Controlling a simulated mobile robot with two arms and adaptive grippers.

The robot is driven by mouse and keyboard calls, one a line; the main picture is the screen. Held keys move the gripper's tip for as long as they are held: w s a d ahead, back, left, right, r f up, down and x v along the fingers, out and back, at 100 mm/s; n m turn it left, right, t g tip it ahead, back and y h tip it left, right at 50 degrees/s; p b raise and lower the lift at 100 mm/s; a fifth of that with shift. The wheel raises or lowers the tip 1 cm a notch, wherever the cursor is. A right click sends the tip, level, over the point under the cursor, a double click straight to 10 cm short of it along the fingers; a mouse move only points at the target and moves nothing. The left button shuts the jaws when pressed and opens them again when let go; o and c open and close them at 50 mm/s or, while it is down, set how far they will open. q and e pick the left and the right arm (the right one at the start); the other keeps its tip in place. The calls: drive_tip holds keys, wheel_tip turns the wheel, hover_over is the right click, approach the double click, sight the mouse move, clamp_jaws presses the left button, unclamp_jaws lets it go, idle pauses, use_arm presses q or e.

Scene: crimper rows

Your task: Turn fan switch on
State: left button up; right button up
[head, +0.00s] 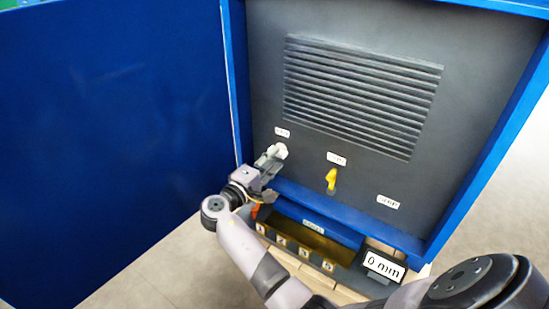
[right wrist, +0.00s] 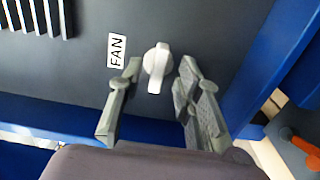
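The fan switch is a white rotary knob (right wrist: 157,67) on the dark grey panel, beside a white label reading FAN (right wrist: 116,51). Its grip points roughly down in the right wrist view. In the head view the white knob (head: 279,150) shows at the tip of my right gripper (head: 272,158). In the right wrist view my right gripper (right wrist: 159,76) is open, one finger on each side of the knob. Gaps show between fingers and knob; their depth relative to it is hard to tell. My left gripper is not in view.
A yellow switch (head: 331,179) sits right of the fan knob. Vent slats (head: 360,95) lie above. A blue door (head: 110,130) stands open at left. Below are a blue ledge, numbered slots and a display reading 0 mm (head: 384,266). An orange part (right wrist: 305,146) shows at lower right.

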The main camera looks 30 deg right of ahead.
drive_tip(key=v, duration=0.6)
idle(0.4)
